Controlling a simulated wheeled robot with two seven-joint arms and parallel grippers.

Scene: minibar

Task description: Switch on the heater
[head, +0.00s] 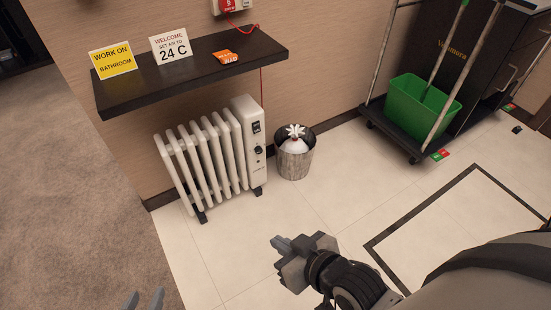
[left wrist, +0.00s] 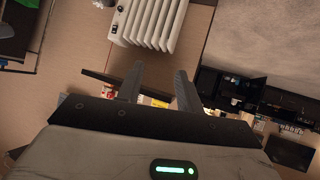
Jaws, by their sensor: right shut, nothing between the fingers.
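The white oil-filled heater (head: 214,157) stands on the tiled floor against the wall, under a dark shelf. Its control panel on the right end faces me, with a dark switch (head: 256,127) above a round knob (head: 258,150); whether the switch is on is too small to tell. My left gripper (head: 142,299) shows only its fingertips at the bottom edge, apart and empty, well short of the heater. In the left wrist view the open fingers (left wrist: 160,85) are below the upside-down heater (left wrist: 152,22). My right gripper (head: 277,242) is shut and empty, in front of the heater, apart from it.
The dark shelf (head: 190,75) overhangs the heater and carries two signs and an orange packet. A bin (head: 294,160) stands close to the heater's right. A cart with a green bucket (head: 420,108) is further right. The floor in front of the heater is clear.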

